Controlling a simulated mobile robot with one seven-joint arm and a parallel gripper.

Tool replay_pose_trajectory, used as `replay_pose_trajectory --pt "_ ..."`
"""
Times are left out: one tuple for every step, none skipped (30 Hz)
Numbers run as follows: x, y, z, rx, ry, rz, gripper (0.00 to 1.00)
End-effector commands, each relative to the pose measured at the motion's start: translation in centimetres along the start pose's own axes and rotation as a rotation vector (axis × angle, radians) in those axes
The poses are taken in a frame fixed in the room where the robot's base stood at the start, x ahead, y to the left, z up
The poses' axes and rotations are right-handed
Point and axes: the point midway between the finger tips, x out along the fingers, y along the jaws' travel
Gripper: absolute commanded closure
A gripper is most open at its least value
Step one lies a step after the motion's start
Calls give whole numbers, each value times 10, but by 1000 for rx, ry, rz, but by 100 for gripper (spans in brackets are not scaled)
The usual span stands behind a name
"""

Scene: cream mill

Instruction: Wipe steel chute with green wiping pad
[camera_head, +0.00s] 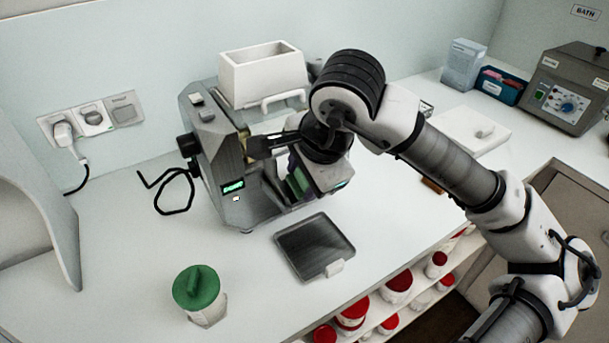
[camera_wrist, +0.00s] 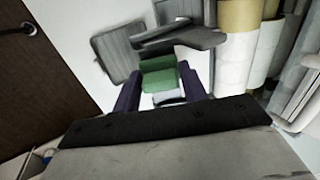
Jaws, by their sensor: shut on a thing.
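My gripper (camera_wrist: 160,90) has purple fingers and is shut on the green wiping pad (camera_wrist: 160,76). The pad also shows in the head view (camera_head: 299,184), partly hidden behind my wrist, in front of the mill. The steel chute (camera_wrist: 182,38) is a grey slanted piece just beyond the pad in the wrist view. The pad's far edge is close to the chute; I cannot tell whether they touch. In the head view my wrist hides most of the chute area.
The grey mill (camera_head: 222,160) carries a white hopper (camera_head: 262,80). A dark square tray (camera_head: 314,246) lies on the counter in front. A green-lidded jar (camera_head: 199,290) stands at front left. Red-lidded jars (camera_head: 352,313) fill the shelf below.

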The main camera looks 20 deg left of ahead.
Motion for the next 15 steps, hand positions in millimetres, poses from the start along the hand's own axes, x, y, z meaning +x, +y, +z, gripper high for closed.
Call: replay_pose_trajectory --pt "2 0 0 0 0 0 76" --pt "2 0 0 0 0 0 76" --pt "3 0 0 0 0 0 76" --pt "3 0 0 0 0 0 76" --pt "4 0 0 0 0 0 76" --pt "4 0 0 0 0 0 76" --pt "5 0 0 0 0 0 76" --pt "5 0 0 0 -1 0 76" --pt "6 0 0 0 -1 0 76" --pt "6 0 0 0 -1 0 76" --pt "6 0 0 0 -1 0 76" --pt "7 0 0 0 -1 0 76" --pt "7 0 0 0 -1 0 76" --pt "6 0 0 0 -1 0 76" --pt "6 -1 0 0 -1 0 76"
